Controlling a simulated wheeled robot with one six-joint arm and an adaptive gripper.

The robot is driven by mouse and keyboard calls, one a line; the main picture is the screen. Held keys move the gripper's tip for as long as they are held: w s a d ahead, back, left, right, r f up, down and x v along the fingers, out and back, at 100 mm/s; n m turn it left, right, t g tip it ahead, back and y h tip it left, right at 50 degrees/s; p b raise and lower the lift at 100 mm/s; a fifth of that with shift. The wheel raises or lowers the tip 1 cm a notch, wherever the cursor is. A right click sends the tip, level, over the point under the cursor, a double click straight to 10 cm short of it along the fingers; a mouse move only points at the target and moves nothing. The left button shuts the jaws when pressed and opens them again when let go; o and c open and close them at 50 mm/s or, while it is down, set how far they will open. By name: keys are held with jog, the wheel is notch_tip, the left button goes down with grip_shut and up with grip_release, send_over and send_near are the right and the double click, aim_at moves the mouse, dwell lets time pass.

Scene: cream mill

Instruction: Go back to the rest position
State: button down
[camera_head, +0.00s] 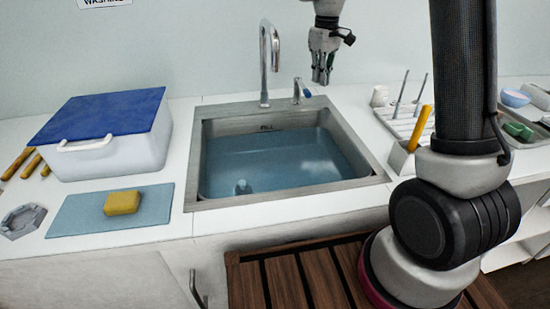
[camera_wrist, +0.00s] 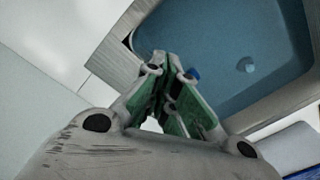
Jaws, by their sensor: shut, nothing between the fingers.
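My gripper (camera_head: 322,73) hangs pointing down above the back right of the sink, high over the counter. It is shut and empty. In the wrist view my gripper (camera_wrist: 160,60) shows its green-padded fingers close together, with the sink's rim and water behind them. The rest position itself has no visible mark.
The sink (camera_head: 370,181) holds blue water, with a tall faucet (camera_head: 264,60) behind. A white box with a blue lid (camera_head: 97,114) and a yellow sponge (camera_head: 122,202) on a blue mat (camera_head: 75,220) are left.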

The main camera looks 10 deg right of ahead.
jog(key=shift+r, duration=0.8)
jog(key=s+d+r+m+t, duration=0.1)
jog(key=s+d+r+m, duration=0.1)
jog(key=s, duration=0.9)
jog(key=s+d+r+m+t, duration=0.2)
jog(key=s+d, duration=0.1)
jog(key=s, duration=0.8)
jog(key=s+d+r+m+t, duration=0.1)
jog(key=s+d+r+m, duration=0.1)
jog(key=s, duration=0.8)
jog(key=shift+s+d+r, duration=0.3)
jog(key=shift+s, duration=0.1)
jog(key=shift+a, duration=0.1)
